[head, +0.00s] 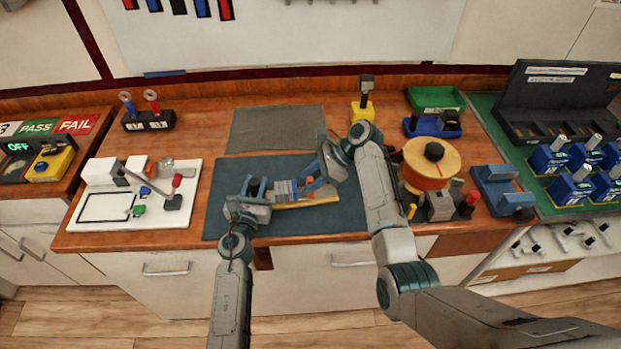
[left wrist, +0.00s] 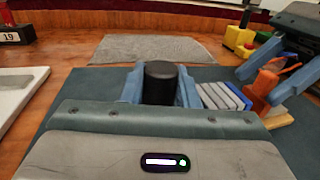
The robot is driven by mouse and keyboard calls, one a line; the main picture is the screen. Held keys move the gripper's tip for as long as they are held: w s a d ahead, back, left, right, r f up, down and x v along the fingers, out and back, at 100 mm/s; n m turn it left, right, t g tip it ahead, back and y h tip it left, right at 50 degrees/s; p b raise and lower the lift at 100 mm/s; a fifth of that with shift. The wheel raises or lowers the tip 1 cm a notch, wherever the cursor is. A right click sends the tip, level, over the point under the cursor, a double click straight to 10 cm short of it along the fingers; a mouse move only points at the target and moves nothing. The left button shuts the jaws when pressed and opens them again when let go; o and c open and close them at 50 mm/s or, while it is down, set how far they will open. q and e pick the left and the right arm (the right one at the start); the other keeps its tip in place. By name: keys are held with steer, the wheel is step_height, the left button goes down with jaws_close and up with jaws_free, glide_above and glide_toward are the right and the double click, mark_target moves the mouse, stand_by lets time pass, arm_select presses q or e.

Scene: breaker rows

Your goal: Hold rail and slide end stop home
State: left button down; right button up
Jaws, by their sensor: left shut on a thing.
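My left gripper (head: 256,188) is at the left end of the row. In the left wrist view its blue fingers (left wrist: 160,88) are shut on a black, round-topped post (left wrist: 160,80), apparently a grip on the rail; the rail itself is mostly hidden. Several grey breaker blocks (head: 284,190) stand side by side just right of it, and show in the left wrist view (left wrist: 222,96). The orange end stop (left wrist: 266,86) is right of the blocks, with a small gap. My right gripper (head: 312,184) is at the end stop, one finger on either side; whether they grip it is unclear.
The row sits on a dark mat (head: 222,200) with a grey mat (head: 277,128) behind it. A white board with small parts (head: 100,213) is at left. An orange spool (head: 430,165) and a blue holder (head: 500,190) stand at right.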

steer(key=v, duration=1.2)
steer(key=shift+c, duration=0.2)
